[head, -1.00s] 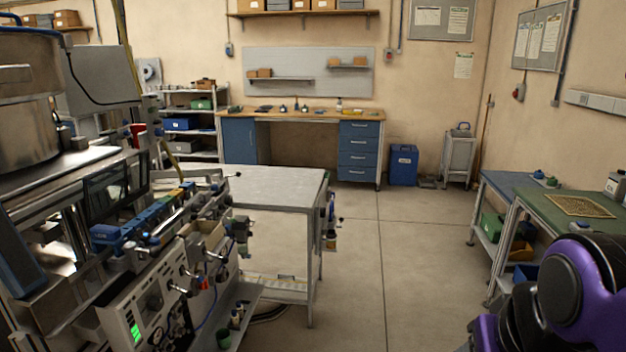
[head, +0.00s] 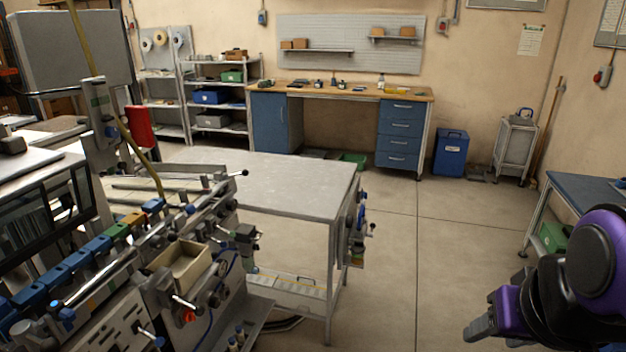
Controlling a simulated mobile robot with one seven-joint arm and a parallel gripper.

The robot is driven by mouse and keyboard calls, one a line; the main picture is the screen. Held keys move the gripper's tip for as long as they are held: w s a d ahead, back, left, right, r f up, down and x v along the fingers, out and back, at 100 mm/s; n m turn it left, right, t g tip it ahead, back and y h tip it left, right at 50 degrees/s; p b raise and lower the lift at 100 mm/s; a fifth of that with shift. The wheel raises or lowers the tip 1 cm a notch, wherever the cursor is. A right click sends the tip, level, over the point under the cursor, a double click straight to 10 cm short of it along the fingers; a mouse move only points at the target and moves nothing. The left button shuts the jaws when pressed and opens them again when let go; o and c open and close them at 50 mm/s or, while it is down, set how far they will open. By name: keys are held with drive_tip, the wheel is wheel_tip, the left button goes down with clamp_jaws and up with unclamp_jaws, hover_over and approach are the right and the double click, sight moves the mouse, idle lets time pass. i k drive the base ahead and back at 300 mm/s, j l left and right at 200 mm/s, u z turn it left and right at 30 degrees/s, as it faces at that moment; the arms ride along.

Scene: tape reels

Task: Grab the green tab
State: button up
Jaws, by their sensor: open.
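I cannot make out a green tab for certain. A small green block (head: 122,231) sits in a row of blue and orange blocks along the machine at the left. Tape reels (head: 160,38) hang on a panel at the back left, too small to show any tab. My gripper (head: 480,328) appears to be the grey end at the lower right, beside the purple and black arm. It is open, holds nothing that I can see, and is far from the machine and the reels.
A grey-topped table (head: 290,180) stands in the middle, beside the machine. A workbench (head: 345,91) with blue drawers and a shelf rack (head: 218,80) line the back wall. A blue bin (head: 450,153) stands right of the workbench. The floor (head: 430,260) right of the table is clear.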

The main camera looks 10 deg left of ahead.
sight(119, 230)
drive_tip(key=i+u, duration=0.45)
drive_tip(key=i+l+u, duration=0.2)
drive_tip(key=i+u, duration=0.5)
drive_tip(key=u, duration=0.2)
drive_tip(key=i+l+u, duration=0.2)
drive_tip(key=u, duration=0.25)
drive_tip(key=i+l+u, duration=0.25)
drive_tip(key=u, duration=0.2)
drive_tip(key=i+l+u, duration=0.15)
drive_tip(key=l+u, duration=0.2)
drive_tip(key=u, duration=0.15)
